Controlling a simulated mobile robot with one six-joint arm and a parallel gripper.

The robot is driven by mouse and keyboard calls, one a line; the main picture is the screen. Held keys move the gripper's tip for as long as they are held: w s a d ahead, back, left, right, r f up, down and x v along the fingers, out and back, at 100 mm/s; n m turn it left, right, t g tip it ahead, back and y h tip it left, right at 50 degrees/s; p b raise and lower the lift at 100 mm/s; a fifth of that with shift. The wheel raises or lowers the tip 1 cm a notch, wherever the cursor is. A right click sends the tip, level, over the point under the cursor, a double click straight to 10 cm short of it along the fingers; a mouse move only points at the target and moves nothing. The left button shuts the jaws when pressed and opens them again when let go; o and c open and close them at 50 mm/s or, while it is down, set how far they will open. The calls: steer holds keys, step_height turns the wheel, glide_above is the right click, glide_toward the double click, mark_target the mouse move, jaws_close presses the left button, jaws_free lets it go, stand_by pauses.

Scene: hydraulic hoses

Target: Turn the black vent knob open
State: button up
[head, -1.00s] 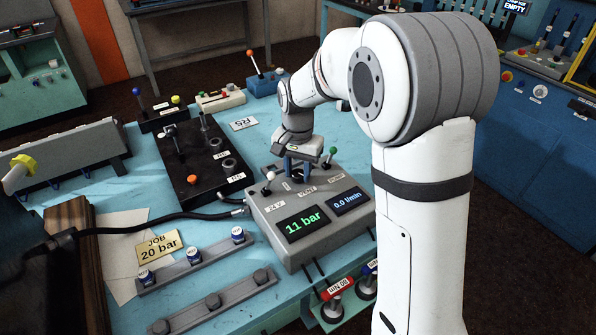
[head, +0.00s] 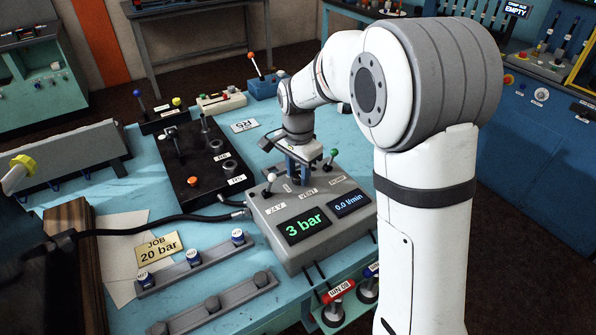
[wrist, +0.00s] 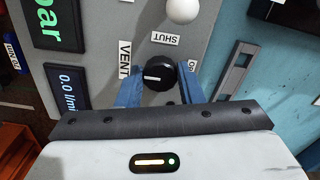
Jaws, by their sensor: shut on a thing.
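The black vent knob (wrist: 159,75) shows in the wrist view on the grey console (wrist: 110,40), between the SHUT label (wrist: 165,39) and my fingers' bases. Its white mark lies on its left part, toward the VENT label (wrist: 124,58). My gripper (wrist: 160,88) has its two blue fingers on either side of the knob and is shut on it. A label at the right is partly hidden by a finger. In the head view my gripper (head: 299,172) points down at the console's back part and hides the knob. The pressure display (head: 305,225) reads 3 bar.
A lever with a white ball (head: 271,178) and one with a green ball (head: 333,153) stand on either side of my gripper. The flow display (head: 349,204) reads 0.0 l/min. Black hoses (head: 160,220) run left. A JOB 20 bar card (head: 160,247) lies at the left.

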mark_target(298, 175)
steer(key=o, duration=1)
steer(key=shift+c, duration=0.2)
step_height(298, 175, up, 7)
steer(key=shift+r+b, duration=0.15)
steer(key=shift+b, duration=0.15)
steer(key=shift+r, duration=0.25)
